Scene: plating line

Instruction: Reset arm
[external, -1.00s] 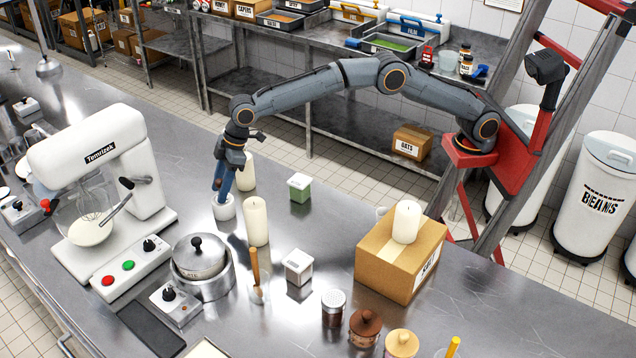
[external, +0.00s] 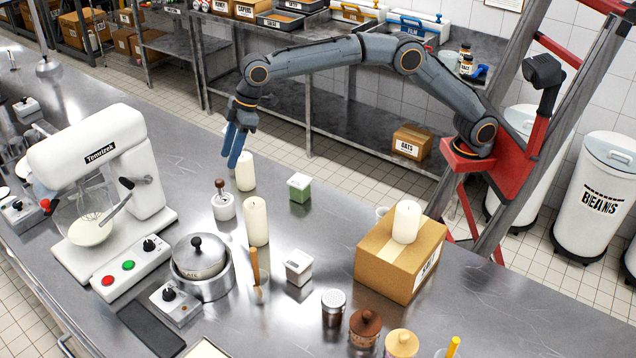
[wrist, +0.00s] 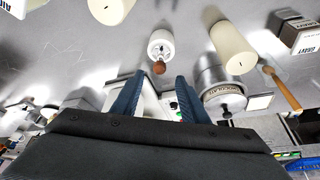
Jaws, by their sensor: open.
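My gripper (external: 236,147) hangs above the steel counter (external: 330,235) in the external view, its blue fingers pointing down. In the wrist view the two fingers of my gripper (wrist: 155,97) are spread apart with nothing between them. A small white pot with a brown-knobbed handle (external: 222,204) stands upright on the counter below and slightly left of the fingers. The pot also shows in the wrist view (wrist: 160,44), beyond the fingertips and apart from them.
Two white candles stand close by, one behind (external: 245,172) and one in front (external: 256,222). A mixer (external: 100,165) and a lidded pot (external: 200,262) stand to the left. A cardboard box (external: 385,262) with a candle (external: 407,221) on top is to the right.

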